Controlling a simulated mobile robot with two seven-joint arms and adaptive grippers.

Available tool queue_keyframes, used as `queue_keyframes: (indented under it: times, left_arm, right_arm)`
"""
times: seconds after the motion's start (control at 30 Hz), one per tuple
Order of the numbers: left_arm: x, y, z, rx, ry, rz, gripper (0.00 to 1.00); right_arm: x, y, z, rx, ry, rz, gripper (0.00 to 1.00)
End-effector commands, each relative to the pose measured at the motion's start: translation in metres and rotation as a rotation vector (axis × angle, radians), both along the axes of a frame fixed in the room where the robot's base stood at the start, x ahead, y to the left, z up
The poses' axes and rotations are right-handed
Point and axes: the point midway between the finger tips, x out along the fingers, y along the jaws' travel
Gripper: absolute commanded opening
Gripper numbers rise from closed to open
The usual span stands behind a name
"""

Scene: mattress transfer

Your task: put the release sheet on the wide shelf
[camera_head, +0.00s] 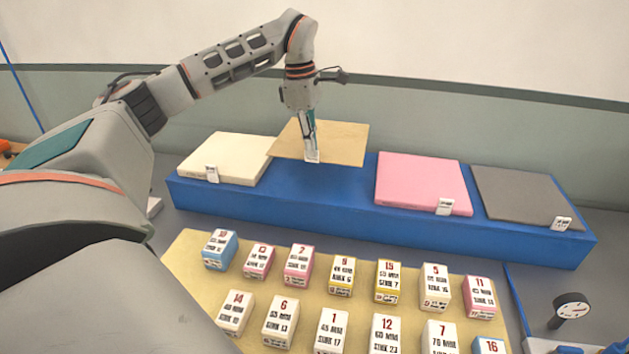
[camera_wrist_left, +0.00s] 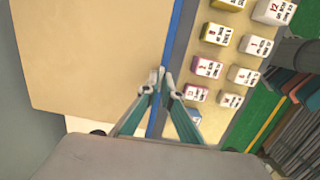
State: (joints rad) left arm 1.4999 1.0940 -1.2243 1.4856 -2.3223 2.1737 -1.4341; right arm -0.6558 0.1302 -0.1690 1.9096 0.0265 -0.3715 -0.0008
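The tan release sheet (camera_head: 345,142) is a thin flat square. It fills much of the left wrist view (camera_wrist_left: 95,55). My left gripper (camera_head: 311,155) points down at the sheet's near edge, where a small white tag shows. In the left wrist view the fingertips (camera_wrist_left: 163,75) are close together at that edge, shut on the sheet. The sheet appears held above the wide blue shelf (camera_head: 350,215), between the cream pad and the pink pad, and overlaps the cream pad's corner in the picture. My right gripper is in neither view.
On the shelf lie a cream pad (camera_head: 222,158), a pink pad (camera_head: 420,180) and a grey pad (camera_head: 525,196), each tagged. In front, a tan mat (camera_head: 190,262) carries several numbered blocks. A round dial (camera_head: 572,307) stands at the front right.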

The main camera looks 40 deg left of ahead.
Motion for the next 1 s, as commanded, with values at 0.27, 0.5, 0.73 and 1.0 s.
queue_keyframes:
  times: [0.27,0.5,0.73,1.0]
  left_arm:
    - [-0.001,0.000,-0.057,-0.002,0.003,0.001,0.00]
    - [0.000,0.000,-0.077,0.000,0.001,-0.001,0.00]
    - [0.000,0.000,-0.104,0.000,0.001,-0.001,0.00]
    - [0.000,0.000,-0.106,-0.001,0.000,0.000,0.00]
  right_arm:
    - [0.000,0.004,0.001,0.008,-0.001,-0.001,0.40]
    - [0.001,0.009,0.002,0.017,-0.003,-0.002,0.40]
    - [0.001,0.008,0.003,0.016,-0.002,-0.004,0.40]
    - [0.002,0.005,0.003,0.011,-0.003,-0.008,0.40]
